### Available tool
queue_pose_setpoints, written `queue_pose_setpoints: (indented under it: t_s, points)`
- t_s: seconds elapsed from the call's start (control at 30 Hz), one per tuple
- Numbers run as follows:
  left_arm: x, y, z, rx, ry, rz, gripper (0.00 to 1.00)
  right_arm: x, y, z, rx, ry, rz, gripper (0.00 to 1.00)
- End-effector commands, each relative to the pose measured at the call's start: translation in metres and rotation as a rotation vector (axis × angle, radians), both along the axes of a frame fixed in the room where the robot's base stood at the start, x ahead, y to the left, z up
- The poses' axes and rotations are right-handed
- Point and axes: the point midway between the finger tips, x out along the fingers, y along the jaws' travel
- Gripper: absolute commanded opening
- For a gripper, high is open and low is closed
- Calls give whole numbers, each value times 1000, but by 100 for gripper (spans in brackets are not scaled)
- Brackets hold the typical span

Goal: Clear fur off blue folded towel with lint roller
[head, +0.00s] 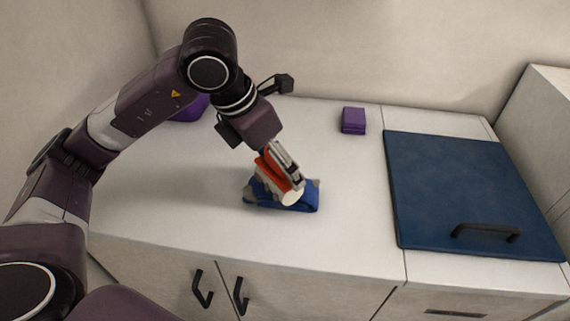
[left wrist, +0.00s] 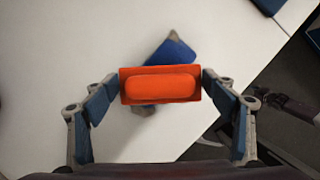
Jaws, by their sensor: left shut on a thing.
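The blue folded towel (head: 305,203) lies on the white counter near its front edge. Greyish patches, which look like fur, show at its ends. My left gripper (head: 282,170) is shut on the lint roller, holding its orange handle (left wrist: 160,87) between both fingers. The lint roller's pale roll (head: 292,197) is low over the towel and overlaps it in the head view; I cannot tell whether it touches. In the left wrist view the towel (left wrist: 172,52) is partly hidden behind the handle.
A small purple block-like item (head: 353,120) stands at the back of the counter (head: 190,200). Another purple object (head: 188,110) is partly hidden behind my left arm. A dark blue panel (head: 465,190) with a black handle lies at right. The counter left of the towel is clear.

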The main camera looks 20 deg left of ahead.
Motion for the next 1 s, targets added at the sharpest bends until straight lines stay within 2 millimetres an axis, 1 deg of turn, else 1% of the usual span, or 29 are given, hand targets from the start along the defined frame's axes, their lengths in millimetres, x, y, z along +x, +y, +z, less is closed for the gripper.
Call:
queue_pose_setpoints:
  t_s: [0.1,0.23,0.53,0.63,0.8,1.0]
  points:
    - [-2,11,-2,1,-1,5,58,0,0,-8,0,0,0,67]
    - [-5,22,-2,0,-3,4,58,0,0,-14,0,0,0,67]
    - [-9,33,-1,0,-2,1,58,0,0,-19,0,0,0,67]
    - [-11,41,-3,0,-3,5,58,0,0,-25,0,0,0,67]
    - [-15,55,-4,0,-2,5,58,-1,9,-34,10,0,1,67]
    - [-18,62,-3,0,-1,2,58,-2,14,-37,16,1,3,67]
